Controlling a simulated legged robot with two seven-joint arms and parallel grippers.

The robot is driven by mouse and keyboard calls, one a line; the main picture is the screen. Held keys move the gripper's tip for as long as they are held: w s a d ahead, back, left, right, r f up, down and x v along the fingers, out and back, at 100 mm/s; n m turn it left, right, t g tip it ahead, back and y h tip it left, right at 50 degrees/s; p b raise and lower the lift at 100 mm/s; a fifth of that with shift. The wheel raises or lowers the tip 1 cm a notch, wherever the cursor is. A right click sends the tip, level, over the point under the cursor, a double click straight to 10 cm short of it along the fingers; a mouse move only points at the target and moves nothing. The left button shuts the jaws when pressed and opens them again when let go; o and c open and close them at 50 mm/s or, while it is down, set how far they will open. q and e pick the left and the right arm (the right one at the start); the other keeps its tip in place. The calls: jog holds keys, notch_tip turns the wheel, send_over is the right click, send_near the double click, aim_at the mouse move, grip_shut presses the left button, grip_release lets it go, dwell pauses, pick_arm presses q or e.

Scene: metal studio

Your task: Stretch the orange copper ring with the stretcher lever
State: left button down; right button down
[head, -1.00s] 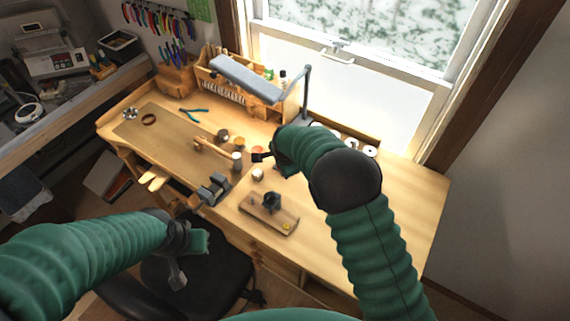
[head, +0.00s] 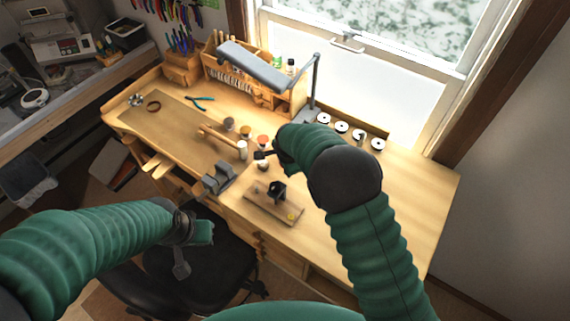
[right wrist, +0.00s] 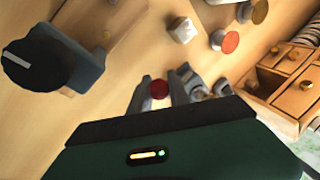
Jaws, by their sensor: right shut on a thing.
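The ring stretcher (head: 277,190) is a dark device on a wooden base (head: 262,211) at the bench's front. A dark knob with a white line (right wrist: 35,58), apparently part of it, shows large in the right wrist view. My right gripper (head: 262,155) is above the bench behind the stretcher. In the right wrist view its fingers (right wrist: 160,92) are shut on a small dark red round thing (right wrist: 159,89); I cannot tell if it is the copper ring. A tiny yellow piece (head: 291,217) lies on the base. My left gripper (head: 190,252) hangs over the chair, jaw state unclear.
A vise (head: 218,178) is left of the stretcher. A lamp (head: 250,66) arches over the back. The bench's right side (head: 405,195) is clear.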

jog(key=shift+s+f, duration=0.1)
jog(key=c, duration=1.2)
grip_release()
jog(key=shift+c, duration=0.2)
jog(key=p+v, duration=1.2)
jog(key=v, duration=0.4)
jog(key=shift+r, duration=0.4)
jog(key=shift+d, duration=0.15)
